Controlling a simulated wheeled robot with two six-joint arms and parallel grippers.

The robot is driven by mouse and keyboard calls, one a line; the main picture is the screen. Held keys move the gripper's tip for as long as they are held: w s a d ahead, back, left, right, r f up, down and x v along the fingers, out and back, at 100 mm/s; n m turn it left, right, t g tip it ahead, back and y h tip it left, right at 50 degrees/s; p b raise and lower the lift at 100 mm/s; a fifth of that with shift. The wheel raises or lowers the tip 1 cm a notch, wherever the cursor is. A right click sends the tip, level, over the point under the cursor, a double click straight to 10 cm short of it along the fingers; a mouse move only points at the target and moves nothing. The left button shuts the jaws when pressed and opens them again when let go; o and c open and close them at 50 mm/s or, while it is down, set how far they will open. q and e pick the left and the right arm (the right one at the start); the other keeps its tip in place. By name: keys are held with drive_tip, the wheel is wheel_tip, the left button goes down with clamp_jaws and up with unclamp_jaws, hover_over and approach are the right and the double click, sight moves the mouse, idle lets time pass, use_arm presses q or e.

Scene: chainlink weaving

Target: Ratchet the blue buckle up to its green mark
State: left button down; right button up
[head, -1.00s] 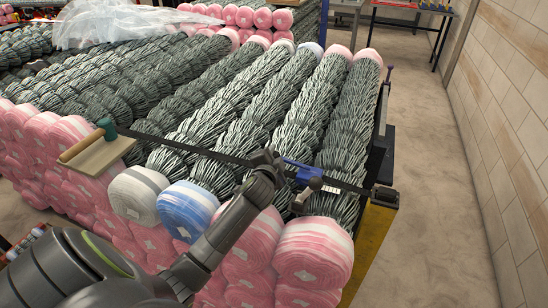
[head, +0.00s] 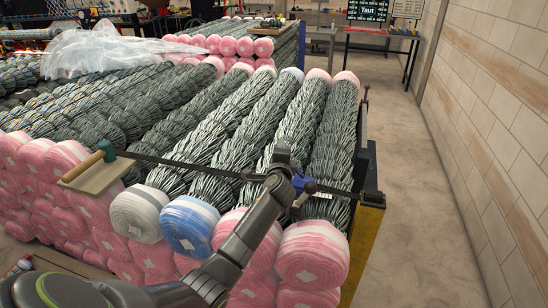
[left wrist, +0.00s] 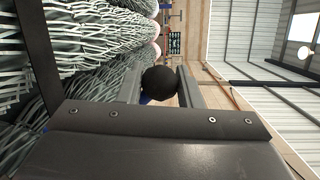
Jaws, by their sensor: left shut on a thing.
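The blue buckle (head: 301,182) sits on a dark strap (head: 235,174) that crosses the bundles near their front ends. My left gripper (head: 304,193) is at the buckle, its arm coming up from the lower left. In the left wrist view its two fingers are shut on a round black knob (left wrist: 160,81). A sliver of blue shows just below the knob. A small white label (head: 322,195) lies by the strap to the right of the buckle. I cannot make out a green mark. My right gripper is not in view.
Bundles with pink, white and blue wrapped ends (head: 189,226) fill the stack. A yellow post (head: 366,226) stands at right, with free floor beyond. A screen (head: 368,10) reads "Taut".

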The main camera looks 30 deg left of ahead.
use_arm(q)
drive_tip(key=shift+w+d+r+m, duration=0.1)
drive_tip(key=shift+d+r+m, duration=0.35)
drive_tip(key=shift+r+m, duration=0.05)
drive_tip(key=shift+w+d+r+m, duration=0.1)
drive_tip(key=shift+d+r+m, duration=0.15)
drive_tip(key=shift+d+m, duration=0.25)
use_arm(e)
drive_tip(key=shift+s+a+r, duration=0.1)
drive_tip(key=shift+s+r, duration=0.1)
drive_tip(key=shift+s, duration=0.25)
use_arm(q)
drive_tip(key=c, duration=1)
unclamp_jaws()
drive_tip(key=shift+c, duration=0.2)
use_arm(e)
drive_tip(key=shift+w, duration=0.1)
